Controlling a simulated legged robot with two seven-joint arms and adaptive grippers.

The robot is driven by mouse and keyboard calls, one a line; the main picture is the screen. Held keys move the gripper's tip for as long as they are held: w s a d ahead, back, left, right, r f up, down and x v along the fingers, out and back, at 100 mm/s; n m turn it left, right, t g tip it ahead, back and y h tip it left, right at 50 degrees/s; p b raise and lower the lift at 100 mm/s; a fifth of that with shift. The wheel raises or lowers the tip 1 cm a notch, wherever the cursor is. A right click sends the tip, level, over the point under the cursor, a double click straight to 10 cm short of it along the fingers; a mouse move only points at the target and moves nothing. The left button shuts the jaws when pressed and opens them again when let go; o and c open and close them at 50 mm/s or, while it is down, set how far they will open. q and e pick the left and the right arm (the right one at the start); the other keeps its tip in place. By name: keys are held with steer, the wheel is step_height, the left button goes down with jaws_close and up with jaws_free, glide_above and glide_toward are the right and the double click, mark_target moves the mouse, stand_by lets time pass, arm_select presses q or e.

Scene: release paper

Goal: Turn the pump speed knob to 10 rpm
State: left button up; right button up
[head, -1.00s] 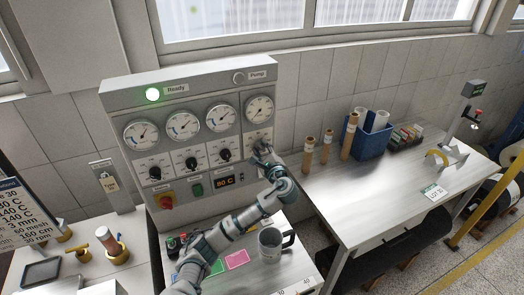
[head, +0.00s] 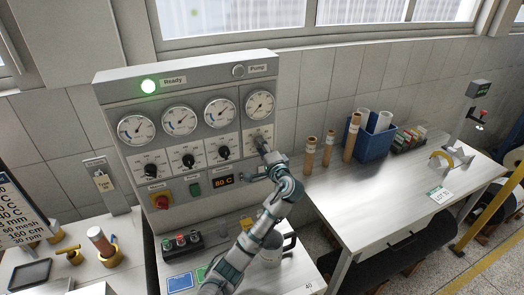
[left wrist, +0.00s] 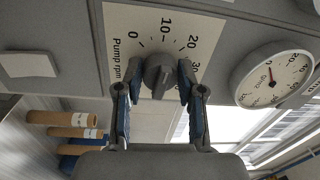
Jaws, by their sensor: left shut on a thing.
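The pump speed knob (left wrist: 158,72) is a dark grey ridged knob on a white "Pump rpm" scale plate (left wrist: 128,28) marked 0, 10, 20 and 30. My left gripper (left wrist: 157,88) is shut on the knob, one finger on each side. In the head view my left gripper (head: 266,153) is at the rightmost knob of the control panel (head: 190,72) and hides most of it. I cannot tell exactly which mark the knob points to. My right gripper is not in view.
The panel has a lit green Ready lamp (head: 149,86), an unlit Pump lamp (head: 238,71), several other black knobs, a red button (head: 161,202) and an 80 C display (head: 223,181). A mug (head: 272,250) stands below my arm. Cardboard tubes (head: 328,148) stand on the right table.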

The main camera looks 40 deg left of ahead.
arm_select(q)
steer(key=shift+r+n, duration=0.1)
steer(key=shift+n, duration=0.4)
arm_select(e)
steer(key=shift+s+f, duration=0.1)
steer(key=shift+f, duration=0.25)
arm_select(q)
steer(key=shift+b, duration=0.3)
steer(key=shift+w+r, duration=0.1)
steer(key=o, duration=1.1)
steer(key=shift+w, duration=0.1)
steer(key=shift+o, duration=0.2)
steer(key=shift+w+a+f, duration=0.15)
steer(key=shift+f, duration=0.15)
steer(key=v, duration=1.2)
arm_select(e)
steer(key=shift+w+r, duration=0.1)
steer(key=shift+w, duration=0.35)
arm_select(q)
steer(key=shift+a+f, duration=0.1)
steer(key=shift+a, duration=0.05)
